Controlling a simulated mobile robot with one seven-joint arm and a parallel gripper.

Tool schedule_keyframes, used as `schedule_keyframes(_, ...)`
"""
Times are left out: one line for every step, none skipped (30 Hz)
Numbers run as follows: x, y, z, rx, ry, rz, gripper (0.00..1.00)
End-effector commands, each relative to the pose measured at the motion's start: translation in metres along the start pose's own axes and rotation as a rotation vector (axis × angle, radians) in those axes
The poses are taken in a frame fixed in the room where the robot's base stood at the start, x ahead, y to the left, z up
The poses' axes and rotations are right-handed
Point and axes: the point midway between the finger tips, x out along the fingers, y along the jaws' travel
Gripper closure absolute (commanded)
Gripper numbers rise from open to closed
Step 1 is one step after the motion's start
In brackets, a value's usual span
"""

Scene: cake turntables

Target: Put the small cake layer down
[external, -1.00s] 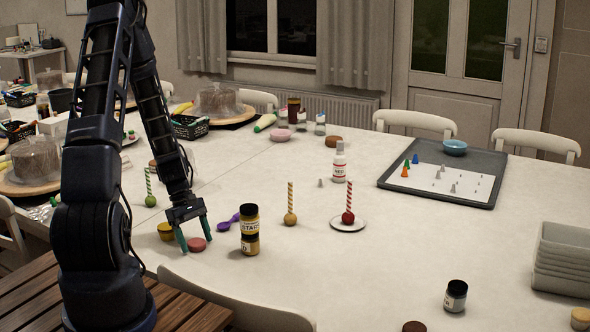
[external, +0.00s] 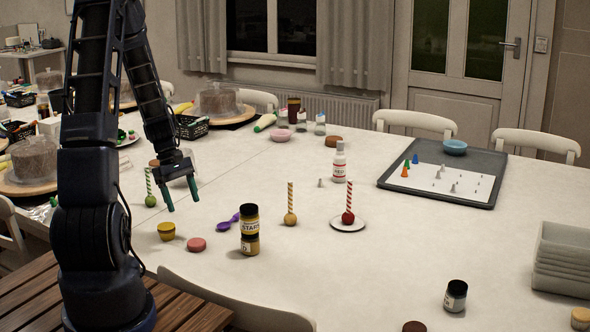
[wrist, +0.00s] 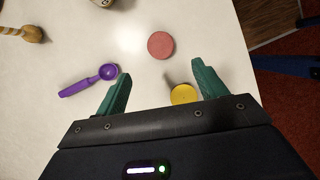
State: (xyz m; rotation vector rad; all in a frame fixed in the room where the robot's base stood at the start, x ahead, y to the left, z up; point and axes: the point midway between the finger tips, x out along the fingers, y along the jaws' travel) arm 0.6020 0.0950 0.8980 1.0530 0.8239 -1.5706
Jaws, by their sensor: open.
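The small cake layer appears to be the pink-red disc (external: 196,244) lying flat on the white table, in front of my gripper. It also shows in the wrist view (wrist: 161,45), beyond the fingertips and apart from them. My gripper (external: 181,203) is open and empty, held above the table behind and to the left of the disc.
A yellow round piece (external: 166,231) lies left of the disc. A cake pop (external: 290,204) stands farther right. A chair back (external: 225,300) borders the front edge.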

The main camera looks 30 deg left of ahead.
Motion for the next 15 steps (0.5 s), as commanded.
schedule_keyframes(-0.005, 0.001, 0.003, 0.011, 0.006, 0.001, 0.29)
schedule_keyframes(-0.007, 0.001, 0.006, 0.021, 0.011, 0.001, 0.29)
schedule_keyframes(-0.012, 0.002, 0.010, 0.037, 0.018, 0.001, 0.29)
schedule_keyframes(-0.017, 0.002, 0.014, 0.053, 0.026, 0.001, 0.29)
schedule_keyframes(-0.021, 0.002, 0.019, 0.070, 0.035, 0.001, 0.29)
schedule_keyframes(-0.029, 0.003, 0.026, 0.098, 0.048, 0.001, 0.29)
schedule_keyframes(-0.034, 0.003, 0.032, 0.121, 0.058, 0.001, 0.29)
schedule_keyframes(-0.040, 0.003, 0.039, 0.143, 0.069, 0.001, 0.29)
schedule_keyframes(-0.048, 0.003, 0.047, 0.175, 0.084, 0.001, 0.29)
schedule_keyframes(-0.053, 0.003, 0.053, 0.199, 0.095, 0.000, 0.29)
schedule_keyframes(-0.059, 0.002, 0.060, 0.222, 0.106, 0.001, 0.29)
schedule_keyframes(-0.066, 0.001, 0.068, 0.252, 0.120, 0.000, 0.29)
schedule_keyframes(-0.071, 0.000, 0.075, 0.275, 0.130, -0.001, 0.29)
schedule_keyframes(-0.077, -0.001, 0.081, 0.297, 0.140, -0.001, 0.29)
schedule_keyframes(-0.083, -0.002, 0.090, 0.328, 0.154, -0.002, 0.29)
